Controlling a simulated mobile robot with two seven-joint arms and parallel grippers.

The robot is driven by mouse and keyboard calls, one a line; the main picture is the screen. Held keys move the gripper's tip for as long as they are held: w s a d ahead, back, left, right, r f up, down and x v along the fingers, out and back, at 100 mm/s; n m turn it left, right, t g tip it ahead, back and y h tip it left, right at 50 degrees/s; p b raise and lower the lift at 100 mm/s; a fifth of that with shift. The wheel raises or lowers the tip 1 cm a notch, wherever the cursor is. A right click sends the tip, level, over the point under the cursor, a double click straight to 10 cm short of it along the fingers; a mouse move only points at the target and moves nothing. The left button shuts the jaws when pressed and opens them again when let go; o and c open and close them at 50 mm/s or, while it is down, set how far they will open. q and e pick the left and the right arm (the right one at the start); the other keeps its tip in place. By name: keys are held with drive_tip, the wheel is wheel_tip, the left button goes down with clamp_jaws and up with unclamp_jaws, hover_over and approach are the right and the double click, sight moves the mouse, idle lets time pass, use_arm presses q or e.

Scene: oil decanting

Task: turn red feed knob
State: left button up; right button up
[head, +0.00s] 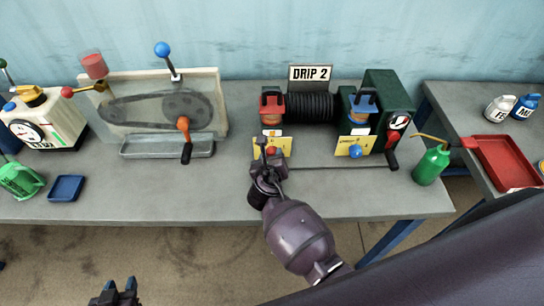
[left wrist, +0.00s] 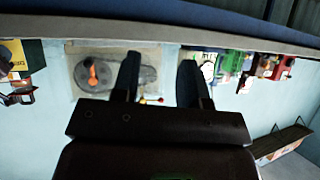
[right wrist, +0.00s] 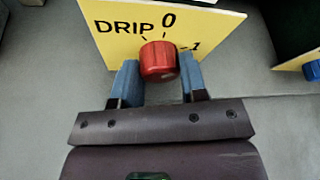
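The red feed knob (right wrist: 158,62) sits on a yellow plate (right wrist: 108,38) printed "DRIP", "0" and "1" in the right wrist view. Which mark it points at I cannot tell. My right gripper (right wrist: 160,80) has one finger on each side of the knob, with no clear gap, and looks shut on it. In the head view the right gripper (head: 270,158) is in front of the left feed station and hides part of its plate. My left gripper (head: 116,290) is away at the bottom of the head view; its fingers (left wrist: 158,80) are apart and empty in the left wrist view.
A blue knob (head: 355,152) on a like plate is to the right. A dark crank (head: 392,158) sticks out from the green box (head: 385,95). A green oil can (head: 432,164) stands at the table's right end. The table front (head: 150,200) is clear.

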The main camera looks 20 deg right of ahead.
use_arm(q)
drive_tip(key=shift+r, duration=0.2)
use_arm(e)
drive_tip(key=shift+r+m+y+p, duration=0.1)
drive_tip(key=shift+m+y+p, duration=0.2)
drive_tip(key=shift+p, duration=0.4)
drive_tip(key=shift+d+m+p, duration=0.1)
drive_tip(key=shift+m+p, duration=0.4)
drive_tip(key=shift+p, duration=0.1)
drive_tip(key=shift+m+y+p, duration=0.35)
drive_tip(key=shift+m+y, duration=0.35)
drive_tip(key=shift+y, duration=0.1)
use_arm(q)
drive_tip(key=shift+s+a+r+g, duration=0.1)
drive_tip(key=shift+s+r+g, duration=0.2)
drive_tip(key=shift+s+r, duration=0.3)
use_arm(e)
drive_tip(key=shift+m+t+y, duration=0.4)
drive_tip(key=shift+m, duration=0.4)
drive_tip(key=o, duration=0.6)
drive_tip(key=shift+o, duration=0.2)
